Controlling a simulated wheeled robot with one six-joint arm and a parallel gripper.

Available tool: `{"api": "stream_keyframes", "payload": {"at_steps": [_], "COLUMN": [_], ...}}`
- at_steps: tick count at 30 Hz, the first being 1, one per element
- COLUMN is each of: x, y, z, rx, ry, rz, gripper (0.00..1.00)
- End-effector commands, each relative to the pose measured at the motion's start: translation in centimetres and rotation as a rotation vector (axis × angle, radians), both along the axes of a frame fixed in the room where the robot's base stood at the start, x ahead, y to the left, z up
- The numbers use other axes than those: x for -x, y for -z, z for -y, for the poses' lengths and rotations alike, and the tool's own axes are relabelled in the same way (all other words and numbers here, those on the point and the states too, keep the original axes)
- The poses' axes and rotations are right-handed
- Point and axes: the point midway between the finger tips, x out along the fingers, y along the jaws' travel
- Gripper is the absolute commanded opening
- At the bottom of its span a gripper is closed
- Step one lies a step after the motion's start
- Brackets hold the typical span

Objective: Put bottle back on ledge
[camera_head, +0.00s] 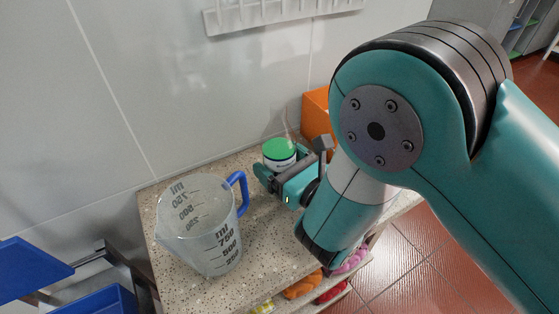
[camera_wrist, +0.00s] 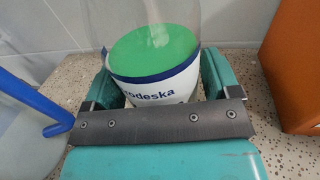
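The bottle (camera_wrist: 150,78) has a white label with dark lettering, a blue band, a green surface inside and a clear upper part. In the head view the bottle (camera_head: 279,156) is upright at the back of the speckled stone top (camera_head: 262,236), by the wall. My gripper (camera_head: 281,172) reaches it from the front right.
A clear measuring jug (camera_head: 200,232) with a blue handle stands left of the bottle. An orange box (camera_head: 317,112) is close on the right. A white rack (camera_head: 280,12) hangs on the wall above. Blue bins (camera_head: 30,268) are at the left. Colored items lie on a shelf below.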

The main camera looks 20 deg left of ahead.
Motion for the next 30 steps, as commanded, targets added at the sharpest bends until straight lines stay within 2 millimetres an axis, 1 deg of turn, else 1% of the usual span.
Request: {"api": "stream_keyframes", "payload": {"at_steps": [8,12,17,20,30], "x": [0.0,0.0,0.5,1.2,4.7], "y": [0.0,-0.6,0.3,0.5,0.2], "z": [0.0,0.0,1.1,2.3,8.5], "rx": [0.0,0.0,0.0,-0.002,0.0], "ry": [0.0,0.0,0.001,0.002,0.002], "rz": [0.0,0.001,-0.001,0.0,-0.001], "gripper": [0.94,0.94,0.94,0.94,0.94]}}
